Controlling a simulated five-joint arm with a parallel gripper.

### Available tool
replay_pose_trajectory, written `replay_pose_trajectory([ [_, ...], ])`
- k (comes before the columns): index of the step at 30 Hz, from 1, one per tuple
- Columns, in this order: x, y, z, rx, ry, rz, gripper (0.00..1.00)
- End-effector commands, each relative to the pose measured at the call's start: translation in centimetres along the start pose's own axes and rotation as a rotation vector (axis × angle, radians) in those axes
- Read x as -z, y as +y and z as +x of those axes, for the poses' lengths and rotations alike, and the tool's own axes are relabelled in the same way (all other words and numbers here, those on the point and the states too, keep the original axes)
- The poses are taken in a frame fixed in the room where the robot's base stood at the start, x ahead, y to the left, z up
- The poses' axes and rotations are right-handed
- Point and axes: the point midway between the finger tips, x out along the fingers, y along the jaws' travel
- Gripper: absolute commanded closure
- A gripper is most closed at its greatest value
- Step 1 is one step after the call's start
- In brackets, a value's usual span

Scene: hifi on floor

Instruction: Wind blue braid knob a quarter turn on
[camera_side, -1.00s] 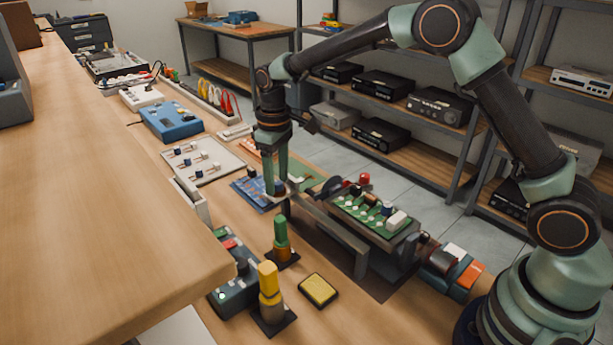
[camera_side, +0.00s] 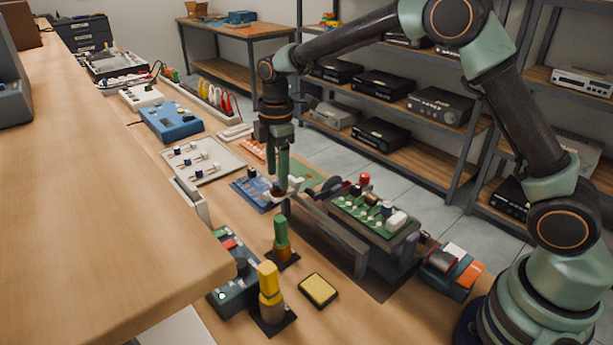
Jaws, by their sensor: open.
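My gripper (camera_side: 283,188) points straight down over the near right edge of a blue board (camera_side: 262,196), at the end of the grey bracket. Its fingers are seen nearly edge-on, one in front of the other; I see nothing held. A small dark blue knob (camera_side: 252,173) shows on the far side of the blue board, left of my fingers and apart from them. Another blue-topped part (camera_side: 386,208) stands on the green circuit board (camera_side: 358,217) to the right. I cannot tell which is the braid knob. My fingers hide what lies directly behind them.
A grey bracket (camera_side: 335,240) runs in front of the green board. A green post (camera_side: 281,232), a yellow post (camera_side: 268,280) and a yellow pad (camera_side: 318,290) stand nearer. A white tray (camera_side: 205,172) of knobs lies left. A raised wooden top fills the near left.

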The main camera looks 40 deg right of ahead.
Motion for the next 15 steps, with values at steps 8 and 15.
replay_pose_trajectory([
  [8, 0.1, 0.0, -5.2, -0.003, 0.001, 0.003, 0.41],
  [15, 0.2, 0.0, -9.3, -0.003, 0.001, 0.004, 0.41],
])
